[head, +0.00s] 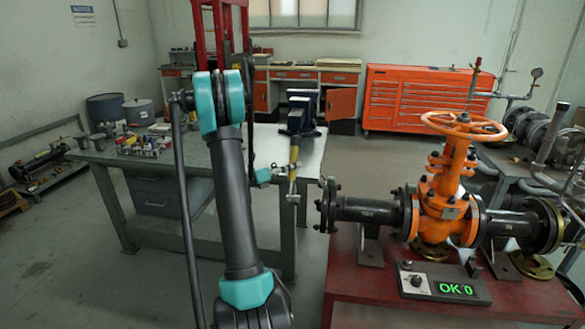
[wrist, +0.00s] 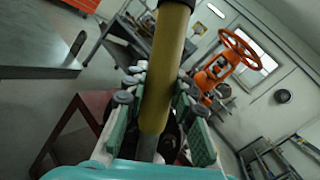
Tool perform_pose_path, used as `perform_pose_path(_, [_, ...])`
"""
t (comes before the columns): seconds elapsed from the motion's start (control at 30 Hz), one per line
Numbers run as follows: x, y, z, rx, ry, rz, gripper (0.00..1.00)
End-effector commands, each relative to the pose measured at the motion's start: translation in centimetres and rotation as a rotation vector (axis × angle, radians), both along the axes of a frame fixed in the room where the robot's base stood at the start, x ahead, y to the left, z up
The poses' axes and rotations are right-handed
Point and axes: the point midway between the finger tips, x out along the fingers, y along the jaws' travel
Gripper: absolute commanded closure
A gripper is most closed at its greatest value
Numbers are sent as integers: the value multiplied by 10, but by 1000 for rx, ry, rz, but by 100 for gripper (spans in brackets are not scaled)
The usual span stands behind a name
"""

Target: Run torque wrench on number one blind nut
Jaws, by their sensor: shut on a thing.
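The torque wrench has a yellow grip (head: 294,156) and a grey metal end (head: 293,197) hanging below. It stands nearly upright, just left of the blind flange (head: 327,205), and seems apart from it. My gripper (head: 279,173) is shut on the yellow grip. In the wrist view the grip (wrist: 164,75) runs between the green finger pads of my gripper (wrist: 158,118). Several dark nuts and studs ring the blind flange; I cannot tell which is number one. The orange gate valve (head: 447,195) has an orange handwheel (head: 464,125).
The valve stands on a red bench (head: 440,308) with a control box (head: 443,283) reading "OK 0". A grey worktable (head: 185,165) with a vise (head: 300,112) is left and behind. An orange tool cabinet (head: 410,98) stands at the back.

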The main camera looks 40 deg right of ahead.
Motion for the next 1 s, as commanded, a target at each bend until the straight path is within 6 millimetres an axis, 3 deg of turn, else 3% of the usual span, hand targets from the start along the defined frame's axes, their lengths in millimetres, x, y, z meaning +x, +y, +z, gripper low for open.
perform_pose_path(0.47, [0, 0, 3, -8, 8, -5, 100])
perform_pose_path(1.0, [-21, -17, 3, -7, 8, -7, 100])
